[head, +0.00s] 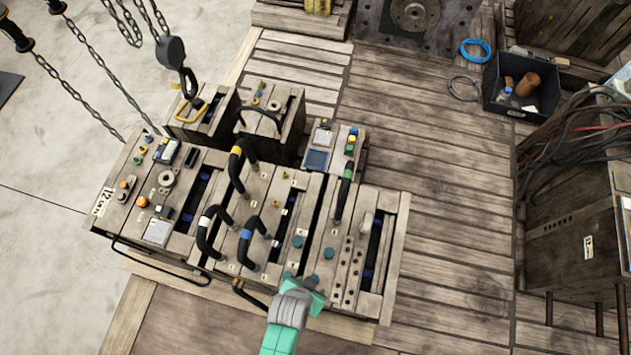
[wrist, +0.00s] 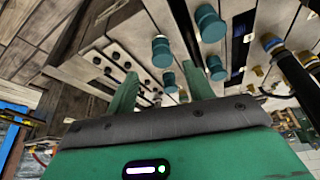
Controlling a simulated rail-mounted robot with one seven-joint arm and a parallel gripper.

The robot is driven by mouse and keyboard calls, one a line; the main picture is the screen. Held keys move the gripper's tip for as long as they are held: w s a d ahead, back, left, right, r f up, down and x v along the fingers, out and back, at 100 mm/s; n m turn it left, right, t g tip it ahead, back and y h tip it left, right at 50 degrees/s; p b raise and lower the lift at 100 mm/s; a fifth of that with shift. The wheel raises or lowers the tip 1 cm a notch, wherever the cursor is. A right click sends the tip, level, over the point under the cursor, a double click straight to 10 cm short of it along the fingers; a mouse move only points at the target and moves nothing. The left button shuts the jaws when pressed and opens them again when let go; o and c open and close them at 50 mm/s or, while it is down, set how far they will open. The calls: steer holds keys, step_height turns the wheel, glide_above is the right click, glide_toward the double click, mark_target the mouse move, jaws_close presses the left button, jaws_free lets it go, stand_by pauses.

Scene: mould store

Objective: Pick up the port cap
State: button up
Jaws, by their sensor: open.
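Several teal, round port caps stand on the wooden-sided mould block. In the head view one cap (head: 297,241) and another cap (head: 328,253) show just beyond my gripper (head: 306,284). In the wrist view larger caps (wrist: 210,24) (wrist: 161,50) show above, and a cap (wrist: 216,67) sits just right of the right finger. A smaller cap (wrist: 169,82) shows in the gap between the fingers. My gripper (wrist: 158,78) is open and empty, at the block's near edge. I cannot tell which cap is meant.
Black hoses (head: 247,240) with coloured bands arch over the block left of the caps. A chain hook (head: 172,55) hangs at upper left. A dark bin (head: 522,85) stands at upper right. The planked floor (head: 450,220) right of the block is clear.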

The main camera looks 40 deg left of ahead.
steer(key=shift+x, duration=0.9)
steer(key=x, duration=0.1)
steer(key=b+x, duration=0.1)
steer(key=x, duration=0.1)
steer(key=b+x, duration=0.1)
steer(key=x, duration=0.1)
steer(key=shift+w+a, duration=0.25)
steer(key=shift+w, duration=0.05)
steer(key=shift+r, duration=0.1)
jaws_close()
